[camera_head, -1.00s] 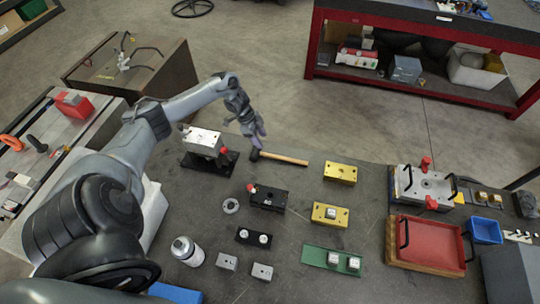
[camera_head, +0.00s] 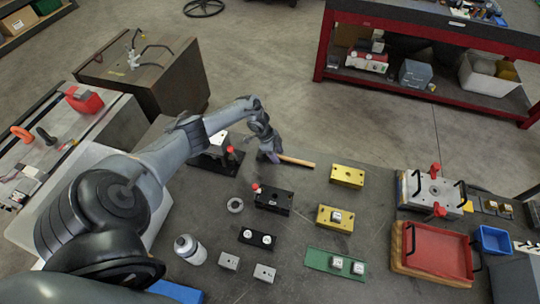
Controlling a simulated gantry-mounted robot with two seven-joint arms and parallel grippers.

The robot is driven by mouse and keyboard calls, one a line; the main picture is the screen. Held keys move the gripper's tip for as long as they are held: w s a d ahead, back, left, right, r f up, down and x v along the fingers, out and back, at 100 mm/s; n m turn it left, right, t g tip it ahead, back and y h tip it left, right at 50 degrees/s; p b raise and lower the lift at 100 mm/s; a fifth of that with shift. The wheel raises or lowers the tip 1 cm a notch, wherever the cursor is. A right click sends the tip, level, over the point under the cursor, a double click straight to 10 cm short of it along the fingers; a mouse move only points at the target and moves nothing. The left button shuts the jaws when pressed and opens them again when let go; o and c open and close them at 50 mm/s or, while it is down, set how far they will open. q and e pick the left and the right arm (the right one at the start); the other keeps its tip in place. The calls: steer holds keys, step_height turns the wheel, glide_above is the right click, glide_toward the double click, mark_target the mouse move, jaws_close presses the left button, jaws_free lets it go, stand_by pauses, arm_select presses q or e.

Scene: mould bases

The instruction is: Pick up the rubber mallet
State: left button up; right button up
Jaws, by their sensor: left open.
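The rubber mallet (camera_head: 299,161) lies near the far edge of the dark table. Its light wooden handle points right, and its dark head is mostly hidden behind my left gripper. My left gripper (camera_head: 270,156) is open and points down at the head end of the mallet. I cannot tell whether its fingers touch the mallet. My right gripper is not in view.
A metal block on a black stand with a red knob (camera_head: 231,150) stands just left of the gripper. A red tray (camera_head: 437,251) is at right.

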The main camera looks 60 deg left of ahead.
arm_select(q)
steer(key=shift+f, duration=0.3)
jaws_close()
steer(key=shift+w, duration=0.1)
stand_by(1.2)
